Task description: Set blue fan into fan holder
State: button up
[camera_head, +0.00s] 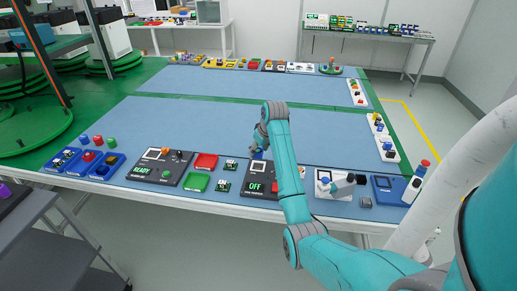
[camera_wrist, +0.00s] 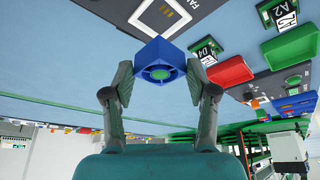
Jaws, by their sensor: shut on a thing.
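My gripper (camera_head: 260,143) is shut on the blue fan (camera_head: 258,154), above the mat near the front workstation. In the wrist view my gripper (camera_wrist: 160,75) has one finger on each side of the blue fan (camera_wrist: 160,50), a square block with a round opening. The likely fan holder is the white-outlined square (camera_wrist: 167,14) on a dark panel, just beyond the fan in the wrist view.
Blue trays (camera_head: 105,168) with coloured parts stand further left. A white unit (camera_head: 335,185) stands right. The mat's middle (camera_head: 200,120) is clear.

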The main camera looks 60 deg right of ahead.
aim_at(260, 158)
jog(key=shift+f, duration=2.1)
jog(key=shift+s+a+f, duration=0.1)
jog(key=shift+f, duration=0.65)
jog(key=o, duration=1.3)
jog(key=v, duration=1.2)
